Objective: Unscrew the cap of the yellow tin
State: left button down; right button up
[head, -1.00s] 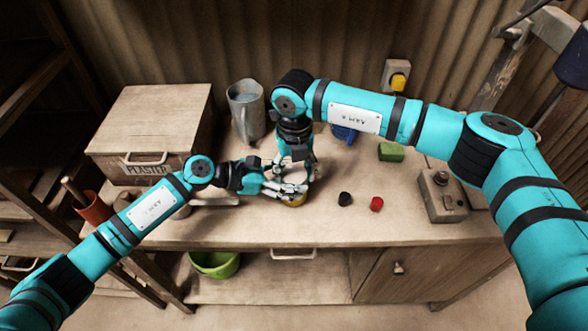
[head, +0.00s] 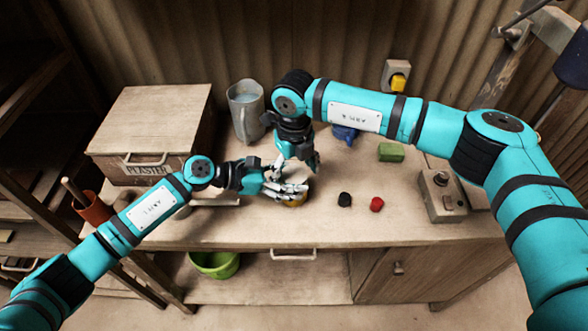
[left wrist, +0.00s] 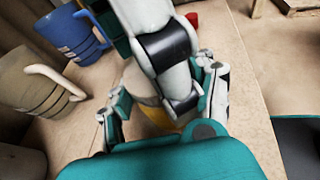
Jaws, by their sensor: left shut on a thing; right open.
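The yellow tin (head: 293,203) stands near the front edge of the bench, mostly hidden by my grippers. My left gripper (head: 297,191) is shut around it from the left. In the left wrist view a yellow part of the tin (left wrist: 160,118) shows between the left gripper's fingers (left wrist: 163,108). My right gripper (head: 300,168) reaches down from above, open, with its fingers over the tin's top. It blocks much of the left wrist view. I cannot make out the cap, nor whether the right fingers touch it.
A black piece (head: 345,199) and a red piece (head: 377,204) lie right of the tin. Behind are a grey jug (head: 246,112), a blue mug (head: 345,134) and a green block (head: 391,152). A control box (head: 442,196) stands right, a plaster box (head: 150,125) left.

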notch_tip(320, 180, up, 4)
jog(key=shift+r, duration=0.2)
jog(key=shift+c, duration=0.2)
jog(key=m, duration=0.1)
jog(key=r+m, duration=0.1)
jog(key=shift+r+m, duration=0.3)
jog(key=shift+m, duration=0.1)
jog(key=r+m, duration=0.1)
jog(key=m, duration=0.2)
jog(key=shift+r+m, duration=0.3)
jog(key=shift+r, duration=0.05)
jog(key=shift+f, duration=0.15)
notch_tip(320, 180, down, 7)
jog(key=shift+f, duration=0.2)
jog(key=shift+c, duration=0.3)
jog(key=c, duration=1.2)
jog(key=n, duration=0.6)
